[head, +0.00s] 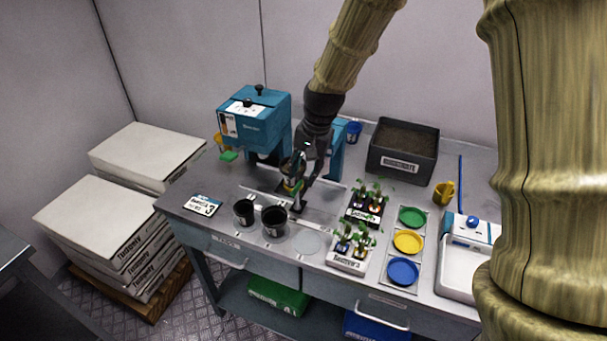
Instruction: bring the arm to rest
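My arm reaches down from the top of the head view to the bench. My gripper (305,183) hangs fingers down over the back middle of the bench, in front of the blue machine. A dark pot (289,169) with a yellowish band shows right beside the fingers, partly covered by them. I cannot tell whether the fingers touch it or how far apart they are. Part of the arm is cut off by the top edge of the picture.
The blue machine (253,122) stands close left of the gripper. Two black pots (273,221), seedling trays (349,262), a coloured-dish strip (398,277) and a soil bin (402,150) crowd the bench. A yellow mug (444,193) stands right. Stacked white sacks (103,221) stand left.

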